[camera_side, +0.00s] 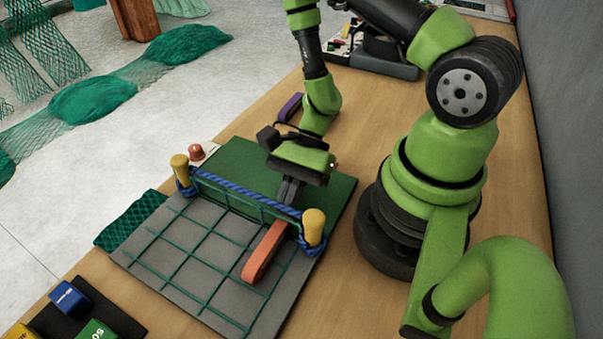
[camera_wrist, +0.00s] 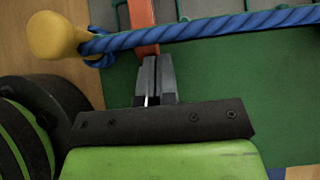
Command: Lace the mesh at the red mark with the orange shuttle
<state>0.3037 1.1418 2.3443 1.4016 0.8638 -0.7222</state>
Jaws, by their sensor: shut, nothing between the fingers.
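The orange shuttle (camera_side: 264,252) lies on the grey board's green mesh (camera_side: 190,258), near the right yellow post. In the wrist view the shuttle (camera_wrist: 142,14) runs under the blue rope (camera_wrist: 215,27), its near end by my fingertips. The rope (camera_side: 240,197) is strung between two yellow posts along the mesh's top edge. My gripper (camera_side: 288,197) is shut and empty, pointing down over the green panel just behind the rope. The wrist view shows its closed fingers (camera_wrist: 154,64) in line with the shuttle. I cannot make out a red mark on the mesh.
The left post (camera_side: 180,170) and right post (camera_side: 314,227) stand up beside the work. A red knob (camera_side: 196,151) sits at the board's back left. A purple item (camera_side: 290,107) lies behind my gripper. A black tray (camera_side: 125,322) with coloured blocks is at the front left.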

